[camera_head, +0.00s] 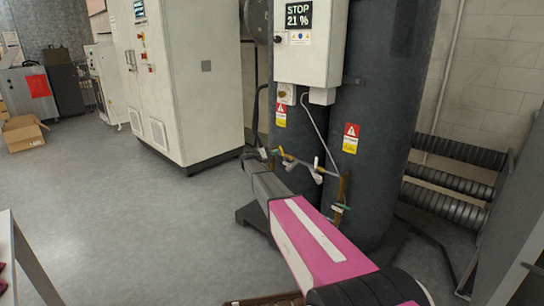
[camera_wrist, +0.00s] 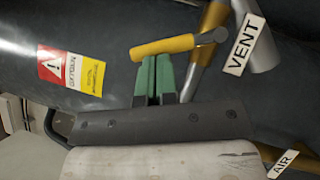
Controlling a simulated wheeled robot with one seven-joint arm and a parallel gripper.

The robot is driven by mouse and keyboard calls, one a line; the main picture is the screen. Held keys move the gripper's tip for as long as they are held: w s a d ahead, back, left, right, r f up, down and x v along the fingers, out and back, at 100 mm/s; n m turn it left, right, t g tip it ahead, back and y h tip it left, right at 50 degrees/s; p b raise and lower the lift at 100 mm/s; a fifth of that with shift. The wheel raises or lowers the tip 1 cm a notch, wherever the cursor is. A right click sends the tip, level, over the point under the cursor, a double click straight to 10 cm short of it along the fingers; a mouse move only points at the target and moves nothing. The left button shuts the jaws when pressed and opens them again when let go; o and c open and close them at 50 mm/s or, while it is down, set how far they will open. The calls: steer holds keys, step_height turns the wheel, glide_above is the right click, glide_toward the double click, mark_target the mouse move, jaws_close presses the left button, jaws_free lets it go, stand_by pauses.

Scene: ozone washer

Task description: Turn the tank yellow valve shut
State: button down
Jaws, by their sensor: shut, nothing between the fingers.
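The yellow valve handle (camera_wrist: 170,47) shows in the wrist view as a short bar lying across the picture, joined at its right end to a metal stem. My gripper (camera_wrist: 156,62) is shut and empty, its green fingertips just below the left part of the handle. They look very close to it; I cannot tell whether they touch. In the head view the yellow valve (camera_head: 286,157) is small, on piping in front of the dark tanks (camera_head: 370,100). My gripper (camera_head: 263,155) is just left of it there, its fingertips hard to make out.
A white "VENT" tag (camera_wrist: 243,45) hangs right of the handle, and an "AIR" tag (camera_wrist: 283,163) is lower right. A control box (camera_head: 308,45) reading "STOP 21 %" is above the piping. A white cabinet (camera_head: 185,80) stands left. Open floor (camera_head: 110,220) lies at left.

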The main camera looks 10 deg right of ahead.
steer(key=m, duration=0.1)
steer(key=s+r+m+y, duration=0.1)
steer(key=d+m+g+y, duration=0.1)
steer(key=shift+s+r+m, duration=0.2)
steer(key=shift+r+m, duration=0.05)
steer(key=shift+m, duration=0.05)
steer(key=shift+s+d, duration=0.1)
steer(key=shift+d, duration=0.05)
steer(key=shift+s+d+r, duration=0.1)
steer(key=shift+r, duration=0.1)
stand_by(0.4)
